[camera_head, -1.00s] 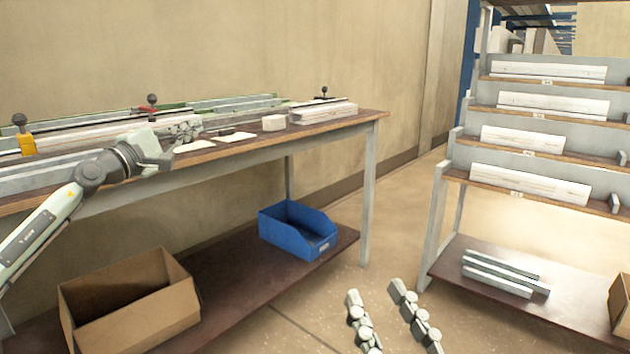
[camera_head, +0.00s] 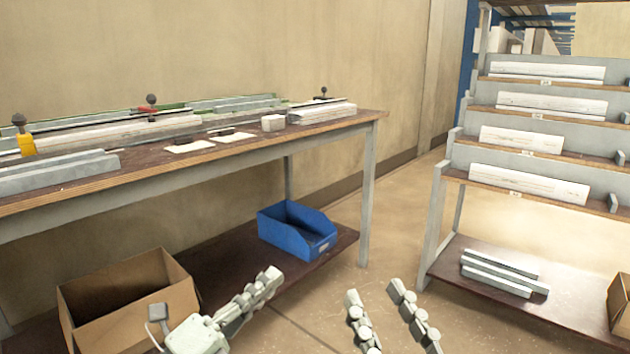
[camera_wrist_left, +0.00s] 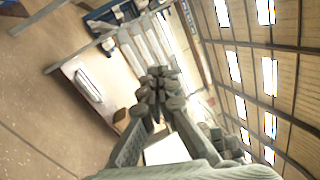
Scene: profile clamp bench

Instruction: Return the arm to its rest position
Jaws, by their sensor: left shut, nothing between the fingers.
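My left gripper (camera_head: 272,277) is low in front of the workbench (camera_head: 240,150), right of the cardboard box. Its fingers are together with nothing between them. It also shows in the left wrist view (camera_wrist_left: 158,74), where its fingertips meet. My right gripper (camera_head: 374,291) is at the bottom of the head view, right of the left one, with its two fingers spread apart and nothing visible between them. Both grippers are clear of the bench top.
The bench top carries long profiles, clamps with black knobs (camera_head: 152,99) and a white block (camera_head: 273,123). Below are a blue bin (camera_head: 296,232) and an open cardboard box (camera_head: 128,306). A shelf rack (camera_head: 440,215) stands right, with grey bars (camera_head: 498,274) on its lowest shelf.

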